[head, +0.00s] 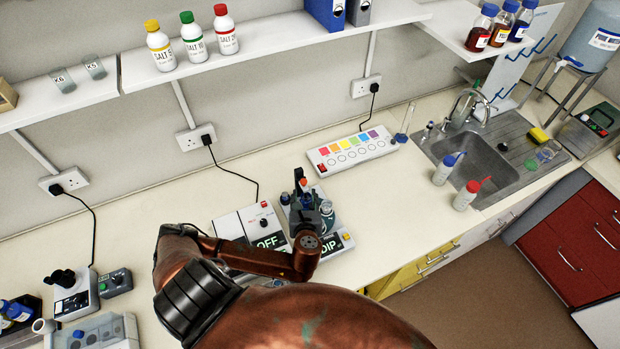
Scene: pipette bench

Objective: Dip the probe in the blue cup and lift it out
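My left arm reaches over the bench to a small grey station whose front display (325,245) reads "DIP". My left gripper (303,200) is over this station, and its dark fingers are small and crowded among the parts there. I cannot tell whether it is open or shut, or whether it holds anything. A small blue-topped item (284,198) stands just left of the gripper, and a blue-grey round item (326,208) is just right of it. I cannot make out which is the blue cup. The probe cannot be picked out. My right gripper is not in view.
A white instrument (228,227) with an "OFF" display stands against the station's left side. A colour-chart panel (350,151) lies behind, to the right. The bench between is clear.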

